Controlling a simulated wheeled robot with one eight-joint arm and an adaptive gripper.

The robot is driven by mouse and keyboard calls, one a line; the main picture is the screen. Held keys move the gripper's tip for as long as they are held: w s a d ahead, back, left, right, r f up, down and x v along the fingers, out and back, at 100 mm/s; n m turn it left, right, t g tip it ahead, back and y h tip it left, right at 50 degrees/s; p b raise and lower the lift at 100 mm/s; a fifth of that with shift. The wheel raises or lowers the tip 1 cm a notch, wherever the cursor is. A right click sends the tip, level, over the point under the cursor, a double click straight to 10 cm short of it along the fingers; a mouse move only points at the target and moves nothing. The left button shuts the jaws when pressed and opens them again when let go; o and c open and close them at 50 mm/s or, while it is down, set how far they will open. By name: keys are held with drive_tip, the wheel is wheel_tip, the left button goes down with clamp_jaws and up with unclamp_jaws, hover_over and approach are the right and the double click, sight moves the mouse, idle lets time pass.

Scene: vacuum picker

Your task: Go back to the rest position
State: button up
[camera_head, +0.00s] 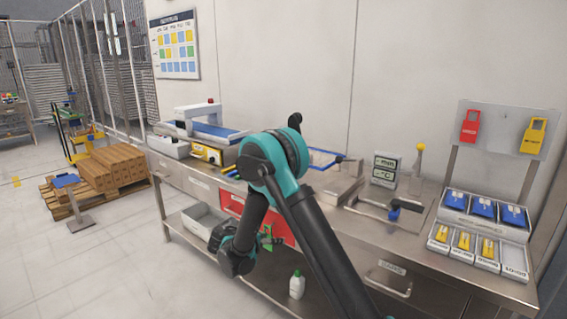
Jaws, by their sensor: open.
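My arm with its teal joint rises in front of the workbench (415,240) and bends down to the left. My gripper (225,243) is a dark shape at the low end of the arm, in front of the bench's lower part. It is open, and I see nothing held in it. Its fingertips are small and hard to make out. My own arm hides part of the bench top and of the red panel (282,228) under it.
A display unit (386,168) and a blue-handled clamp (394,212) are on the bench. Blue and yellow packs fill a rack (484,222) at right. A white bottle (297,285) stands on the lower shelf.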

drive_tip(key=s+d+r+n+g+y, duration=0.25)
drive_tip(key=s+d, duration=0.35)
drive_tip(key=d, duration=0.4)
drive_tip(key=s+d+r+n+g+y, duration=0.1)
drive_tip(key=s+d+r+g, duration=0.15)
drive_tip(key=s+d, duration=0.55)
drive_tip(key=s+d+n+y, duration=0.1)
drive_tip(key=s+d+y, duration=0.1)
drive_tip(key=s, duration=0.6)
drive_tip(key=s+d+n+y, duration=0.1)
drive_tip(key=s+d+y, duration=0.2)
drive_tip(key=s, duration=0.6)
drive_tip(key=shift+d+f, duration=0.4)
drive_tip(key=shift+d, duration=0.4)
